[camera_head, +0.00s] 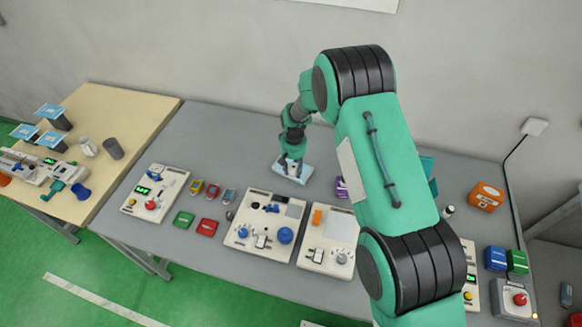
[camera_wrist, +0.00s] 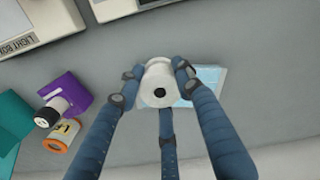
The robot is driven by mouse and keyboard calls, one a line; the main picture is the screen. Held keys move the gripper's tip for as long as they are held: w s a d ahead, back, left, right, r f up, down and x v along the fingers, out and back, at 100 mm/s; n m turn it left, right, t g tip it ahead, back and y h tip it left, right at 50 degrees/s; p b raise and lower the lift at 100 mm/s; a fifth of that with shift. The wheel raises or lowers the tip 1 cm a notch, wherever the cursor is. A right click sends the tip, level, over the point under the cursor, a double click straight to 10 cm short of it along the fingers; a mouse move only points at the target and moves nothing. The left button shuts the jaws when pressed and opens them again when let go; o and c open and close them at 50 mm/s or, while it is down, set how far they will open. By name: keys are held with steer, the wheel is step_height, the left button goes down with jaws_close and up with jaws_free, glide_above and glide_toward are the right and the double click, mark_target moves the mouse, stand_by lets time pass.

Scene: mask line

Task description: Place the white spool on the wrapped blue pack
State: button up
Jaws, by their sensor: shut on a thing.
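The white spool (camera_wrist: 159,80) is between the fingers of my gripper (camera_wrist: 159,88), seen end-on with its dark centre hole in the wrist view. My gripper is shut on it. The wrapped blue pack (camera_wrist: 208,82) is a flat, pale-blue pack lying behind and below the spool, partly hidden by spool and fingers. In the head view my gripper (camera_head: 292,163) is right over the blue pack (camera_head: 298,175) on the grey table. I cannot tell whether the spool touches the pack.
A purple box (camera_wrist: 66,97) and an orange-ringed roll (camera_wrist: 60,136) lie left in the wrist view. Panel boards (camera_head: 264,222) stand nearer the table's front. Several small coloured devices (camera_head: 212,192) lie left of the pack. Bare grey table (camera_head: 225,140) surrounds the pack at the back.

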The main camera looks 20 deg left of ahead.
mark_target(291, 167)
steer(key=shift+w+a+f, duration=0.1)
steer(key=shift+w+a, duration=0.45)
steer(key=shift+w, duration=0.4)
steer(key=shift+w+a+f, duration=0.1)
steer(key=shift+w+a, duration=0.45)
steer(key=shift+w, duration=0.35)
steer(key=shift+f+p, duration=0.6)
steer(key=shift+f, duration=1.15)
steer(key=shift+f, duration=0.15)
steer(key=o, duration=1.2)
step_height(291, 167, up, 12)
steer(key=b, duration=0.1)
steer(key=shift+b, duration=0.3)
